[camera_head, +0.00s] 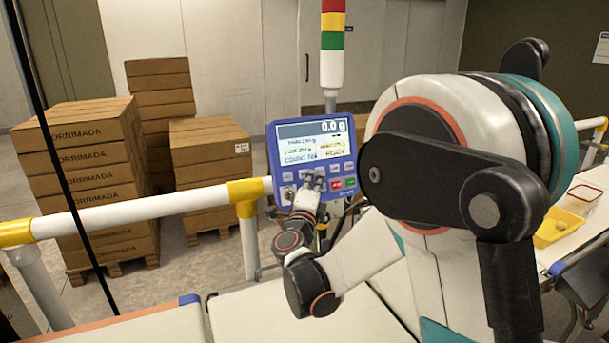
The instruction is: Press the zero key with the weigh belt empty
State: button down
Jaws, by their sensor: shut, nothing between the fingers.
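The blue weigher panel (272,160) stands on a post in the middle of the view. Its display (312,140) reads 0.0 g. Below the display are two rows of keys, with a red key (336,184) and a green key (350,183) at lower right. My gripper (313,180) is shut and empty, with its tips at the lower key rows. It covers some keys, and I cannot tell which is the zero key or whether the tips touch one. The pale belt section (305,312) at the bottom looks bare where it shows; my arm hides part of it.
Boxes on pallets (95,185) stand behind at left. A stack light (332,45) rises behind the panel. A yellow tray (545,239) sits on the right-hand surface.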

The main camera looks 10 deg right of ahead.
jog(key=s, duration=0.2)
jog(key=s+r, duration=0.1)
jog(key=shift+s+d, duration=0.3)
jog(key=shift+d, duration=0.05)
dwell(0.3)
jog(key=s+a+r+n+g+y, duration=0.1)
jog(key=s+a+r+n+y, duration=0.25)
jog(key=n+y, duration=0.35)
jog(key=s+a+r+n+y, duration=0.2)
jog(key=s+a+n+y, duration=0.25)
jog(key=n, duration=0.45)
jog(key=s+d+f+n+g+h, duration=0.1)
jog(key=s+d+f+n+g, duration=0.1)
jog(key=s+f, duration=0.3)
jog(key=s+d+f+n+g+h, duration=0.1)
jog(key=s+f+g, duration=0.4)
jog(key=s, duration=0.7)
jog(key=s+d+f+n+g+h, duration=0.1)
jog(key=s+d+f+n+g, duration=0.2)
jog(key=s, duration=0.6)
notch_tip(320, 180, down, 2)
jog(key=d+n, duration=0.1)
jog(key=n, duration=0.1)
jog(key=shift+f+n, duration=0.15)
jog(key=shift+n, duration=0.15)
